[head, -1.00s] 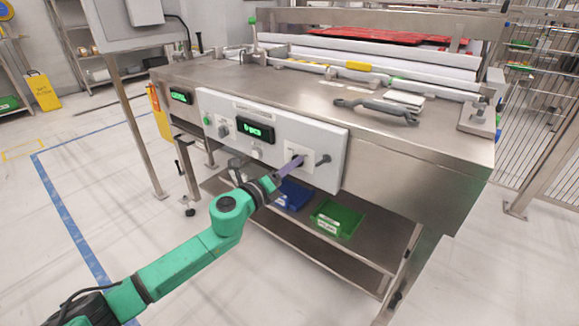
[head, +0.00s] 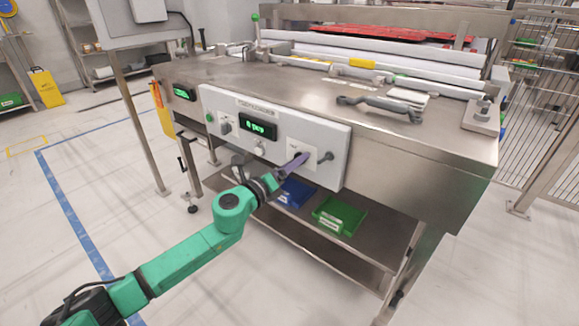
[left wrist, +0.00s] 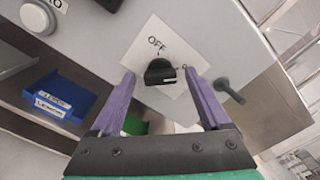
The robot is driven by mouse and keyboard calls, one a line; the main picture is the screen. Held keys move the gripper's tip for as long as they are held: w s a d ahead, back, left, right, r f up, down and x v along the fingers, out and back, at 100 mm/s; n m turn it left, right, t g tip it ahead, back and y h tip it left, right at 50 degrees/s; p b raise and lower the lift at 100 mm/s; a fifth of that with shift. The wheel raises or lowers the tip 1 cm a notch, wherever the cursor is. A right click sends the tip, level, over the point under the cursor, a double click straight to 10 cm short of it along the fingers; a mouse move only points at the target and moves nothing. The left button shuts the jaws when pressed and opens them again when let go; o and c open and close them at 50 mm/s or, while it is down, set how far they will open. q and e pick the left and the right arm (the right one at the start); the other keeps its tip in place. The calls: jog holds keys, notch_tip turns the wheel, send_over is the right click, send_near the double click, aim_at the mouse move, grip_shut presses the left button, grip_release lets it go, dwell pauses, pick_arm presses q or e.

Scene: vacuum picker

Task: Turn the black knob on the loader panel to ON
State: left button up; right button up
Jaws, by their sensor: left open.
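The black knob (left wrist: 160,72) sits on a white square plate (left wrist: 158,96) on the grey loader panel (head: 222,108). An OFF label shows above the knob in the left wrist view; another small mark to its right is too small to read. My left gripper (head: 301,160) is at the right part of the panel in the head view. Its two purple fingers are open, one on each side of the knob, with visible gaps in the left wrist view. The knob is mostly hidden by the fingers in the head view. My right gripper is not in view.
A small dark peg (left wrist: 229,91) sticks out right of the plate. A round white button (left wrist: 38,16) is left of it. A blue bin (head: 295,193) and a green bin (head: 338,216) stand on the shelf below. A grey handle (head: 380,106) lies on the steel top.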

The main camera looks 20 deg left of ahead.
pick_arm(q)
jog(key=b+v, duration=0.2)
jog(key=v, duration=1.2)
jog(key=shift+s, duration=0.3)
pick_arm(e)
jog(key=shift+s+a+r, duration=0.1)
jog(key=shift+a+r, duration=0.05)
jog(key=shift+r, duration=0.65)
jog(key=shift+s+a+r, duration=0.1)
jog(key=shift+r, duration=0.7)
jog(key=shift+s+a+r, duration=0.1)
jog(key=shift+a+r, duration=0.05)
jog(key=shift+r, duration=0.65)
pick_arm(q)
jog(key=shift+f, duration=0.1)
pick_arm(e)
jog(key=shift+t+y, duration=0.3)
